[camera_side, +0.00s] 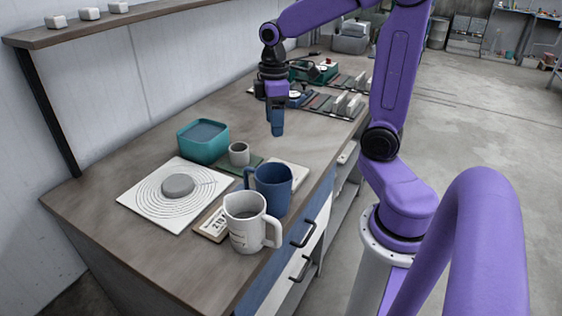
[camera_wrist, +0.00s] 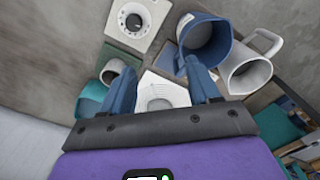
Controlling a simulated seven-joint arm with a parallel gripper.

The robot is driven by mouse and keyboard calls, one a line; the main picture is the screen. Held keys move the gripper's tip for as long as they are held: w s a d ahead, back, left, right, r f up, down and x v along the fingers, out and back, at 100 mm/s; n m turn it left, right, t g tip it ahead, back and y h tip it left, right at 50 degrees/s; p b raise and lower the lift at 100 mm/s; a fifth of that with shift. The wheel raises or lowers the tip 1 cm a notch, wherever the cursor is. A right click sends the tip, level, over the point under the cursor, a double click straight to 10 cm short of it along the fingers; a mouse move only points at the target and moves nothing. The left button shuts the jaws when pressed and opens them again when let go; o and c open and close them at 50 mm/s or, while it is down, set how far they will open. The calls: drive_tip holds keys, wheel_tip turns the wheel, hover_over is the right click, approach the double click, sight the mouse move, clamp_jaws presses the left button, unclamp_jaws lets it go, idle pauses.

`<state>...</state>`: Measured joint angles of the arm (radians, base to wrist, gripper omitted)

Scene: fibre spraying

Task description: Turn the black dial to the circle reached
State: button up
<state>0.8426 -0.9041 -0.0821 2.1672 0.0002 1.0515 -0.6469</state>
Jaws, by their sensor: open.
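The black dial (camera_wrist: 134,21) sits on a pale square plate (camera_wrist: 155,12) at the top of the wrist view. In the side view a pale plate (camera_side: 299,174) shows behind the blue mug, and no dial can be seen on it. A white sheet with concentric circles (camera_side: 140,206) lies on the counter with a grey round disc (camera_side: 178,186) at its middle. The sheet also shows between my fingers in the wrist view (camera_wrist: 160,88). My gripper (camera_side: 277,132) is open and empty above the counter, with its blue fingers pointing down, apart from the dial.
A blue mug (camera_side: 273,190) and a white mug (camera_side: 246,232) stand near the counter's front edge. A card (camera_side: 213,224) with digits lies beside the white mug. A teal bin (camera_side: 202,147) and small grey cup (camera_side: 239,154) stand behind. The near left counter (camera_side: 150,260) is clear.

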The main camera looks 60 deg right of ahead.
drive_tip(key=w+d+m, duration=0.1)
drive_tip(key=d, duration=0.5)
drive_tip(key=f, duration=1.7)
drive_tip(key=shift+w+a, duration=0.15)
drive_tip(key=shift+a, duration=0.05)
drive_tip(key=shift+c, duration=0.2)
drive_tip(key=shift+r, duration=0.1)
drive_tip(key=c, duration=1)
